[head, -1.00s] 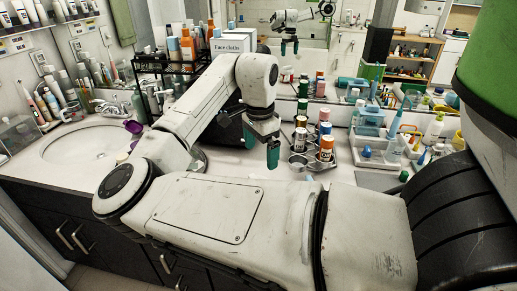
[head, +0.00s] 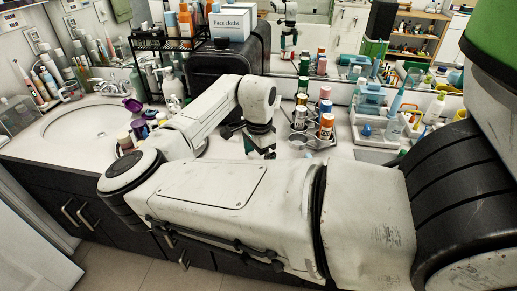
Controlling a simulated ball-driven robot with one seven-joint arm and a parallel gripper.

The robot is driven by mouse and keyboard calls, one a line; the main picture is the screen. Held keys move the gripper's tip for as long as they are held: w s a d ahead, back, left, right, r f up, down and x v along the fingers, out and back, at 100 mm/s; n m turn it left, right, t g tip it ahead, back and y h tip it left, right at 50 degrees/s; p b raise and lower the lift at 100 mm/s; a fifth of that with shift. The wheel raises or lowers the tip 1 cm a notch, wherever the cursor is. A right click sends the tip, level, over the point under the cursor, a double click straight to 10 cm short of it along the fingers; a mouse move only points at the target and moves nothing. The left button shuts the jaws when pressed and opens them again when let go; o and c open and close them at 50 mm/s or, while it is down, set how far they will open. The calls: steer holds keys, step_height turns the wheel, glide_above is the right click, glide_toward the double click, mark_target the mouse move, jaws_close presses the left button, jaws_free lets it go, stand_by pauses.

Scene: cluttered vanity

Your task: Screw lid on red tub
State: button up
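My gripper (head: 261,152) points down over the white counter, left of the bottle tray. Its two teal fingertips look apart, with nothing seen between them; their lower ends are partly hidden by my forearm. I cannot pick out a red tub or its lid for sure. A cluster of small tubs and jars (head: 139,128) stands beside the sink, partly cut off by my elbow. A small pale round piece (head: 308,154) lies in front of the tray; I cannot tell whether it is a lid.
A metal tray (head: 341,139) holds several bottles just right of my gripper. A dark case (head: 226,59) stands behind my arm with a face cloths box (head: 233,25) above. A sink (head: 80,121) is at left, a white organiser (head: 372,136) at right. My forearm hides the front counter.

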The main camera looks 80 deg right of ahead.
steer(key=shift+f, duration=0.15)
steer(key=shift+c, duration=0.3)
steer(key=c, duration=0.7)
steer(key=m, duration=0.4)
steer(key=shift+s+a+m, duration=0.1)
steer(key=shift+m, duration=0.2)
steer(key=shift+m, duration=2.3)
steer(key=m+b, duration=0.1)
steer(key=m, duration=0.2)
steer(key=shift+a+m, duration=0.15)
steer(key=shift+m, duration=0.65)
